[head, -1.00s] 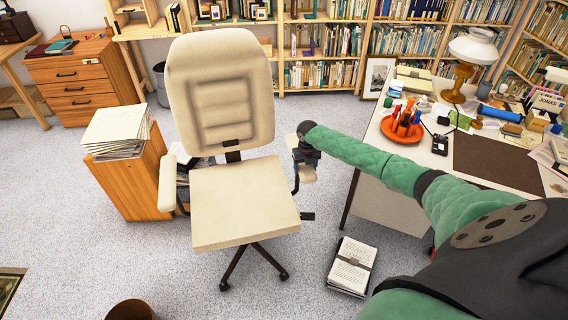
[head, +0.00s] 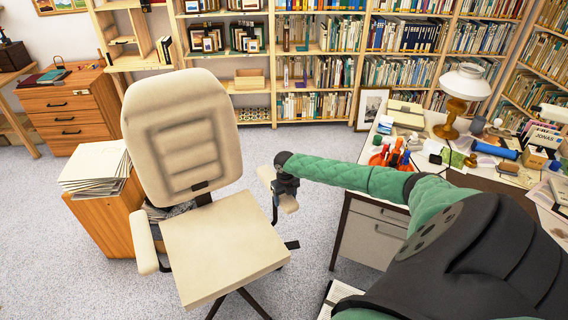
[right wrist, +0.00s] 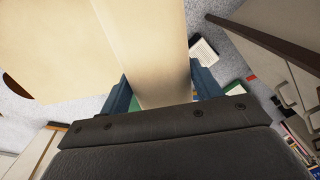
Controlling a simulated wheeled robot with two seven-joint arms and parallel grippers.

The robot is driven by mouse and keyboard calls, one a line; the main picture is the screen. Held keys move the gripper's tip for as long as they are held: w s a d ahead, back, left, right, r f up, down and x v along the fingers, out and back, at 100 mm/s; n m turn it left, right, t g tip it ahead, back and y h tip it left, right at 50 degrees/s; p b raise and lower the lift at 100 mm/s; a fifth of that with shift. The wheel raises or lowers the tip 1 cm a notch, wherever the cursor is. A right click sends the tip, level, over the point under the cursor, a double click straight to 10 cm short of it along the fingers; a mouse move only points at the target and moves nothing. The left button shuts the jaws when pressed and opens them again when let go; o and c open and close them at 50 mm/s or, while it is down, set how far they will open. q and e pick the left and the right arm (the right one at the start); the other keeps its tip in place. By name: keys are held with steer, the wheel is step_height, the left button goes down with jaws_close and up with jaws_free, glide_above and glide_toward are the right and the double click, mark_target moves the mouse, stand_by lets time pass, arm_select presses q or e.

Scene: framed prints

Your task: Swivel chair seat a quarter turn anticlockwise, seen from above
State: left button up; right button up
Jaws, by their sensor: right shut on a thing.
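The cream swivel chair (head: 222,240) stands in the middle of the head view. Its backrest (head: 185,130) is at the far side and its seat front faces me, turned slightly to the right. My right gripper (head: 284,183) reaches in from the right and is shut on the chair's right-hand armrest (head: 266,174). In the right wrist view the pale armrest (right wrist: 150,50) lies between the two blue fingers (right wrist: 158,92). The other armrest (head: 145,242) is free on the left. My left gripper is not in view.
A wooden cabinet with stacked papers (head: 95,170) stands close to the chair's left. The desk (head: 350,186) is on the right under my arm. A paper stack (head: 328,296) lies on the floor at the front. Bookshelves line the back.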

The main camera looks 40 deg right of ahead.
steer(key=shift+d, duration=0.1)
steer(key=o, duration=1.4)
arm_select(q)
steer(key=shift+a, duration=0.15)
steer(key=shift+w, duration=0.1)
arm_select(e)
steer(key=shift+r, duration=0.1)
steer(key=shift+r, duration=0.2)
step_height(320, 180, up, 5)
steer(key=b, duration=0.2)
steer(key=shift+r+b, duration=0.15)
steer(key=shift+b, duration=0.15)
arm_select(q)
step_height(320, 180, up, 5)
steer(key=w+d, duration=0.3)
arm_select(e)
steer(key=shift+r, duration=0.95)
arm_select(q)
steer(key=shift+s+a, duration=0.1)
arm_select(e)
steer(key=shift+f, duration=0.1)
